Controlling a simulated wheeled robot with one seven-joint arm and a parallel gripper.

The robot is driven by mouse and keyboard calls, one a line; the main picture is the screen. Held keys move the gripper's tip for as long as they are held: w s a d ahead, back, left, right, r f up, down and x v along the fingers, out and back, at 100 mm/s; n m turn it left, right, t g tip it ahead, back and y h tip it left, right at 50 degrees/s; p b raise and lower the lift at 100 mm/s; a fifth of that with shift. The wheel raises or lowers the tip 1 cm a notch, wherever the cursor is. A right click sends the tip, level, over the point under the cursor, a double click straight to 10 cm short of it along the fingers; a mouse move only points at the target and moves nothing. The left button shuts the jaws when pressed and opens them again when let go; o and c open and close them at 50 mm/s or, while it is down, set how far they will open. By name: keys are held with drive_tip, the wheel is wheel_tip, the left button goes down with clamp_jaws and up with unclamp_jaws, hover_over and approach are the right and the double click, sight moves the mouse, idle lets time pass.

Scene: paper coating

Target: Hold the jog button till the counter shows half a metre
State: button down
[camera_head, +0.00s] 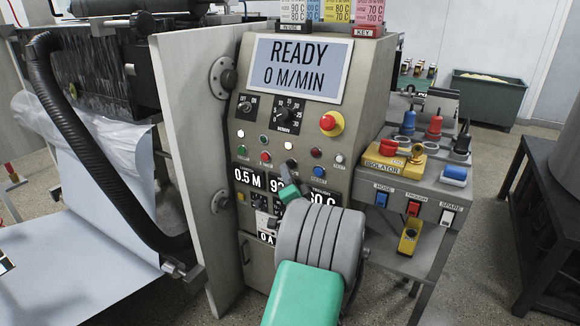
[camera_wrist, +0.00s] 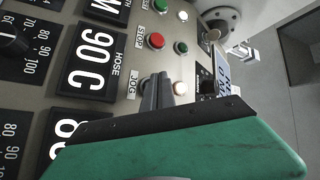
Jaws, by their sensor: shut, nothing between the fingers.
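The counter (camera_head: 247,178) on the control panel reads 0.5 M; only its M end shows in the wrist view (camera_wrist: 98,8). My gripper (camera_wrist: 160,78) is shut and empty, with its fingertips at the panel beside the JOG label (camera_wrist: 131,88). The fingers cover the jog button's place in the wrist view, so I cannot tell whether they touch or press it. A lit lamp (camera_wrist: 180,88) shows just beyond the fingertips. In the head view my gripper (camera_head: 286,168) reaches the panel above the displays. The big screen (camera_head: 299,68) reads READY, 0 M/MIN.
The red STOP button (camera_wrist: 157,40) sits close beside the fingers. A red emergency button (camera_head: 329,123) is at the panel's upper right. A side shelf (camera_head: 405,185) carries an isolator and coloured switches. A metal side plate (camera_head: 195,150) stands left of the panel.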

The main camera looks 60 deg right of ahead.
drive_tip(key=shift+a, duration=0.15)
drive_tip(key=a, duration=0.5)
drive_tip(key=shift+s+b, duration=0.2)
drive_tip(key=shift+b, duration=0.1)
idle(0.6)
drive_tip(key=w+a+r+n+g+y+p, duration=0.15)
drive_tip(key=w+a+n+y+p, duration=0.3)
drive_tip(key=a, duration=0.55)
drive_tip(key=w+a+r+n+y+p, duration=0.3)
drive_tip(key=w+a+n+y+p, duration=0.15)
drive_tip(key=a, duration=0.45)
drive_tip(key=w+a+r+n+g+y+p, duration=0.1)
drive_tip(key=w+a+r+n+y+p, duration=0.3)
drive_tip(key=a, duration=0.6)
drive_tip(key=s+a+r+n+g+y+p, duration=0.15)
drive_tip(key=s+a+n+g+p, duration=0.45)
drive_tip(key=a, duration=0.6)
drive_tip(key=s+a+r+g+p, duration=0.1)
drive_tip(key=s+a+p, duration=0.1)
drive_tip(key=s, duration=0.3)
drive_tip(key=s+a+r+g+h+p, duration=0.1)
drive_tip(key=s+a+r+g+p, duration=0.1)
drive_tip(key=s, duration=0.4)
drive_tip(key=shift+s+a+r+n+p, duration=0.3)
drive_tip(key=shift+p, duration=0.35)
